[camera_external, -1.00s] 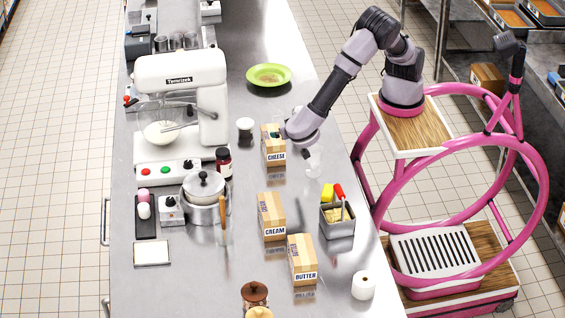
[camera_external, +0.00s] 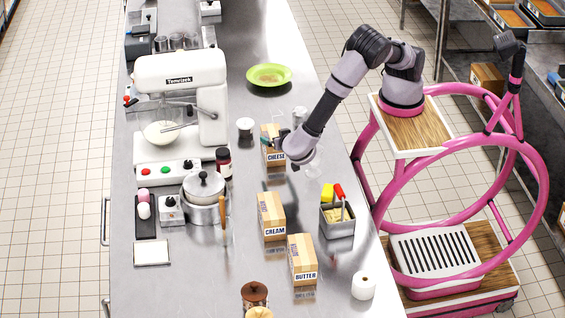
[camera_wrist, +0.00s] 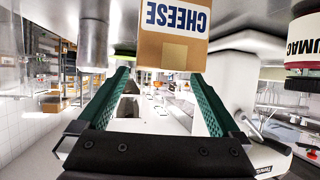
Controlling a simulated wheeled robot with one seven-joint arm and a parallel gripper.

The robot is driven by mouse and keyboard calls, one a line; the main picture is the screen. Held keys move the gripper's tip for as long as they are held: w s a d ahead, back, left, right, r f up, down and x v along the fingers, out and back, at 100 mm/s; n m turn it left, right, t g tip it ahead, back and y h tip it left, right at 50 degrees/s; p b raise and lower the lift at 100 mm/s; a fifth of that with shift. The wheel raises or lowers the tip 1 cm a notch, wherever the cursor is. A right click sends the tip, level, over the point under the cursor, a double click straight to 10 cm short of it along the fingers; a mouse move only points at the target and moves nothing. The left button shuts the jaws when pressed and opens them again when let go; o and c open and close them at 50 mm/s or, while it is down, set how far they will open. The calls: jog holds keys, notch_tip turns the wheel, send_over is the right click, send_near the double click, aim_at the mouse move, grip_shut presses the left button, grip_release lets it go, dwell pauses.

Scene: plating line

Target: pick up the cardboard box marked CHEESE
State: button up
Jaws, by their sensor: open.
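The cardboard box marked CHEESE (camera_external: 275,157) stands upright on the steel counter, below the green plate. In the wrist view the box (camera_wrist: 172,50) appears upside down at the top, its lettered face toward the camera. My gripper (camera_external: 279,151) is at the right side of the box in the outside view and partly overlaps it. In the wrist view my gripper (camera_wrist: 158,72) is open, with green-lined fingers on either side of the box's lower edge. Whether the fingers touch the box I cannot tell.
CREAM (camera_external: 272,217) and BUTTER (camera_external: 302,260) boxes stand nearer the camera. A white mixer (camera_external: 180,80) is farther left. A green plate (camera_external: 268,75) lies behind.

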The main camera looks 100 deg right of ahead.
jog(key=shift+x, duration=1.15)
grip_shut()
